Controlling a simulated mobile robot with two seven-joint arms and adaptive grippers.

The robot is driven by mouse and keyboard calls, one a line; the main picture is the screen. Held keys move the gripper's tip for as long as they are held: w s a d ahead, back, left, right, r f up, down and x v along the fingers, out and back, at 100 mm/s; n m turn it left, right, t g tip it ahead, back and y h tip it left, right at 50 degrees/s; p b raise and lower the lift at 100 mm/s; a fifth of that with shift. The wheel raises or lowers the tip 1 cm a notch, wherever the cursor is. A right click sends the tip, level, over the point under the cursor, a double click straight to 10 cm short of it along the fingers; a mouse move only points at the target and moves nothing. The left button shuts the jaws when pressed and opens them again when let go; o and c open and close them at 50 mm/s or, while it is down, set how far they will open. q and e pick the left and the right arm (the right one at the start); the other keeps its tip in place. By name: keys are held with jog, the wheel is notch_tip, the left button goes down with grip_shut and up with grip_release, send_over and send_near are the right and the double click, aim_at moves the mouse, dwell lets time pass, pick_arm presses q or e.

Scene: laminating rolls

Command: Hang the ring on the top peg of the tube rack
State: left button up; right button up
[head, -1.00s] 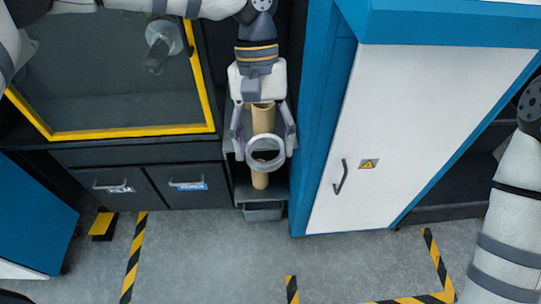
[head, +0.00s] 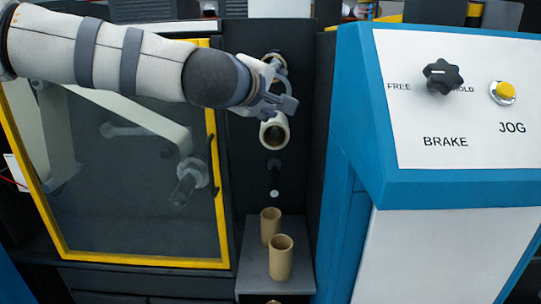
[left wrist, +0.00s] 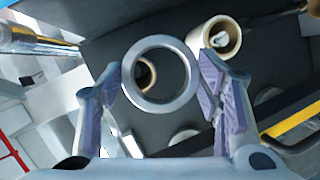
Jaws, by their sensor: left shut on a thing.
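My left gripper (head: 279,92) reaches in from the left in front of the upper part of the dark tube rack (head: 300,165). In the left wrist view my left gripper (left wrist: 165,88) is shut on the pale grey ring (left wrist: 122,75), with its opening facing the camera. A tan tube end (left wrist: 147,74) shows through the ring. Another tan tube (left wrist: 232,35) is to its right. In the head view a tube (head: 274,131) hangs just below the gripper. A lower peg (head: 274,180) is bare. The fingers partly hide the top peg, and I cannot tell whether the ring touches it. My right gripper is out of view.
Two tan tubes (head: 270,226) (head: 281,258) stand on the grey shelf (head: 252,270) below. A yellow-framed door (head: 140,262) is left of the rack. A blue and white machine cabinet (head: 352,150) with a black knob (head: 443,77) closely borders it on the right.

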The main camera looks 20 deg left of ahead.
pick_arm(q)
jog(key=r, duration=0.1)
jog(key=w+r, duration=0.1)
jog(key=r+t, duration=0.1)
jog(key=shift+w+a+r+m+h+b, duration=0.1)
jog(key=shift+w+r+m+h+b, duration=0.2)
jog(key=shift+m+b, duration=0.1)
jog(key=w+a+b, duration=0.1)
jog(key=w, duration=0.4)
jog(key=w+a+b, duration=0.1)
jog(key=w, duration=0.2)
jog(key=shift+w+a+r+b, duration=0.15)
jog(key=shift+w+a+b, duration=0.1)
jog(key=shift+a+b, duration=0.1)
jog(key=shift+w+r, duration=0.25)
jog(key=shift+w, duration=0.15)
jog(key=shift+w+a+f+p, duration=0.1)
jog(key=shift+w+a+p, duration=0.05)
jog(key=shift+w+p, duration=0.15)
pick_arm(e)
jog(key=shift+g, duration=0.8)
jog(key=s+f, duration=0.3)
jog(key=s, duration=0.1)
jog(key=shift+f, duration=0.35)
